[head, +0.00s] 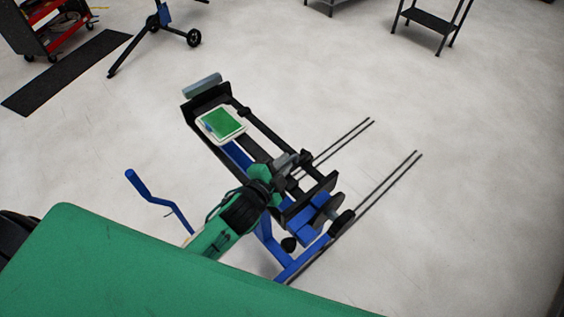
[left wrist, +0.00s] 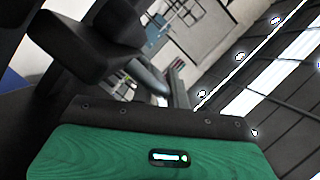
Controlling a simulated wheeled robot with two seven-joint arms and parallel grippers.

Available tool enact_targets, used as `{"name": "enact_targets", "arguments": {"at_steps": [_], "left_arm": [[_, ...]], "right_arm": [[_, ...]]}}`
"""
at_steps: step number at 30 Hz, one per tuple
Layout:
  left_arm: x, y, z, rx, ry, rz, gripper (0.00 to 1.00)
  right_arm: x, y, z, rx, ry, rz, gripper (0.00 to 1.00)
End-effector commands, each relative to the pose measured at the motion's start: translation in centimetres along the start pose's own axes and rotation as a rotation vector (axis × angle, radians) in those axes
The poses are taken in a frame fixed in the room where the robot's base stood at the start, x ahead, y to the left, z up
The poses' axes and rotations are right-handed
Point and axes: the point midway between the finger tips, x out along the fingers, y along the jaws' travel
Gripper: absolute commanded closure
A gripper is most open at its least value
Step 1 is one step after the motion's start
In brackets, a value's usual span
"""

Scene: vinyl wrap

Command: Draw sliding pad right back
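A blue and black stand with long dark rails (head: 266,132) is in the middle of the head view. A grey pad (head: 203,84) sits at its far left end. Black clamp-like parts (head: 318,193) are at its near right end; I cannot tell for certain which part is the right sliding pad. My left gripper (head: 287,163) is over the stand's rails, close to these near-end parts. Its fingers are small and dark, so grip and contact are unclear. The left wrist view shows a blurred dark part (left wrist: 90,45) close to the camera. My right gripper is out of view.
A tablet with a green screen (head: 221,124) lies on the stand's far half. A blue crank-like handle (head: 150,190) stands left of my arm. Thin dark rods (head: 385,190) extend to the right. Pale floor around the stand is mostly clear; a red cart (head: 50,30) is far off.

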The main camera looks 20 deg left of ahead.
Motion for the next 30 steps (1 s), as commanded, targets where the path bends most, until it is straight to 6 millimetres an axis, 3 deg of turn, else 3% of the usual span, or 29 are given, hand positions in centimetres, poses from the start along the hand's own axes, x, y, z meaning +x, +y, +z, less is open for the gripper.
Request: {"name": "enact_targets", "arguments": {"at_steps": [9,14,30], "left_arm": [[-0.1,0.0,0.1,0.000,-0.001,0.000,0.80],[-1.2,0.2,0.2,0.000,-0.001,0.001,0.80],[-10.7,0.3,0.2,-0.001,-0.001,0.003,0.80]], "right_arm": [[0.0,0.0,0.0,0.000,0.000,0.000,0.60],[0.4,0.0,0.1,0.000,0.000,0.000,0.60],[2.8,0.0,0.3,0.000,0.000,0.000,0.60]]}}
